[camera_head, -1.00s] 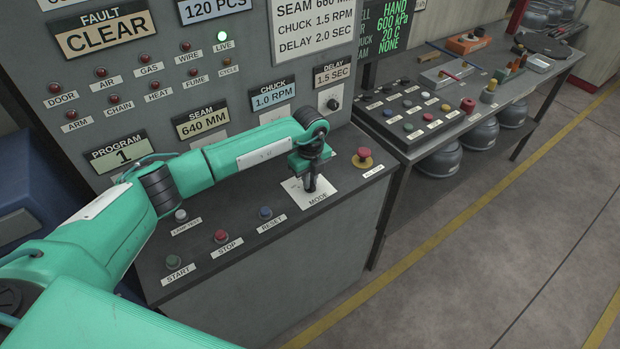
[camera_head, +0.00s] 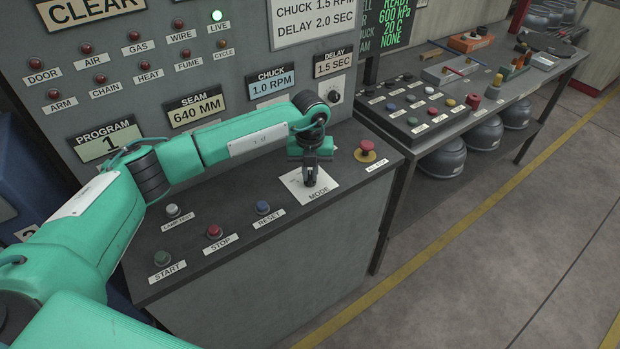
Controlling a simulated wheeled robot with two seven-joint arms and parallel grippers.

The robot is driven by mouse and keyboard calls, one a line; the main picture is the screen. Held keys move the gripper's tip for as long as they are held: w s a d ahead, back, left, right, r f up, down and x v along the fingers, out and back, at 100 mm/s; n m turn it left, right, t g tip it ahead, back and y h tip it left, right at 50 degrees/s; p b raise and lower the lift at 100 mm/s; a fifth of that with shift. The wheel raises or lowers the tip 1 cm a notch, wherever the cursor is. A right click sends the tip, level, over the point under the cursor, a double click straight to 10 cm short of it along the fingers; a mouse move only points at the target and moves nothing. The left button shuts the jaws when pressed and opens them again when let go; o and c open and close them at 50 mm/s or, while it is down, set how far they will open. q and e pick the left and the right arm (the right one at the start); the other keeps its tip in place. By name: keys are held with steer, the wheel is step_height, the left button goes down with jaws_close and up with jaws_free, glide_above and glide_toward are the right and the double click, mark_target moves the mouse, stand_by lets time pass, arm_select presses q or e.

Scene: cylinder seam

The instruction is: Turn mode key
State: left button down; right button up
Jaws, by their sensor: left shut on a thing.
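The mode key sits on a white plate (camera_head: 323,184) labelled MODE on the console's sloping top. My left gripper (camera_head: 310,180) points down over this plate and is shut on the mode key, which the fingers hide. Which way the key points cannot be made out. My left arm reaches in from the left across the console. My right gripper is not in view.
A red emergency stop knob (camera_head: 368,151) stands close to the right of the gripper. START (camera_head: 162,258), STOP (camera_head: 214,231) and RESET (camera_head: 262,207) buttons line the front left. A button box (camera_head: 425,106) is on the bench at right.

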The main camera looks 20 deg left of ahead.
mark_target(310, 175)
arm_select(q)
steer(key=shift+m+b, duration=0.75)
steer(key=shift+m, duration=0.15)
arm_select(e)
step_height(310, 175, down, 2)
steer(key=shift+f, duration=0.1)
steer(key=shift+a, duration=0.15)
arm_select(q)
steer(key=c, duration=1.5)
jaws_free()
steer(key=shift+o, duration=0.2)
